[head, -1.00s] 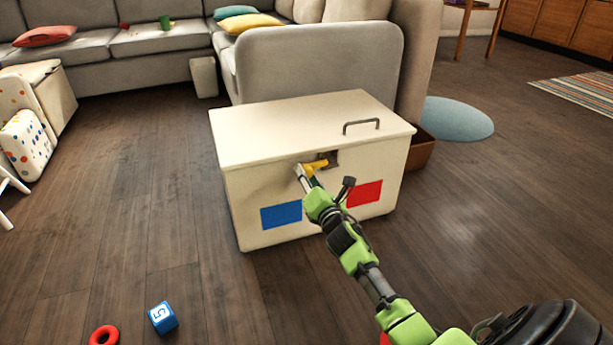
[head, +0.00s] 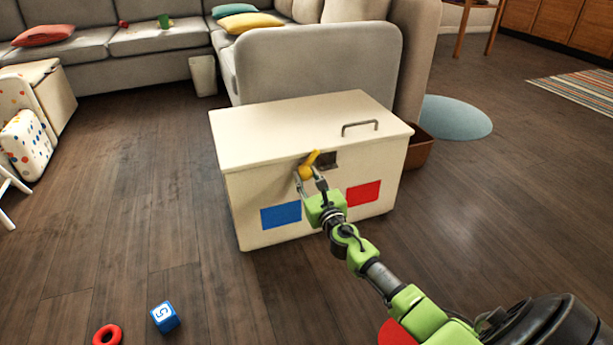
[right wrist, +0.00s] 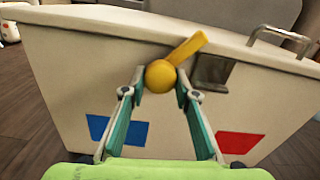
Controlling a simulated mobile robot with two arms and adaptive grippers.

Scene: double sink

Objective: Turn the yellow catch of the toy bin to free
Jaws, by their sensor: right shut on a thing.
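The toy bin (head: 250,190) is a cream box with a closed lid. Its yellow catch (head: 311,162) is on the front, just under the lid edge. In the right wrist view the catch (right wrist: 187,50) has a round hub at lower left and an arm slanting up to the right, its tip over the lid's edge. A dark metal keeper plate (right wrist: 213,70) lies right of the catch, and the catch arm is clear of most of it. My right gripper (head: 308,176) is shut on the round hub, one finger on each side. My left gripper is not in view.
A blue rectangle (head: 281,215) and a red rectangle (head: 363,193) mark the bin's front. A grey handle (head: 360,126) sits on the lid. A blue block (head: 165,317) and a red ring (head: 107,335) lie on the floor at lower left. A sofa stands behind.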

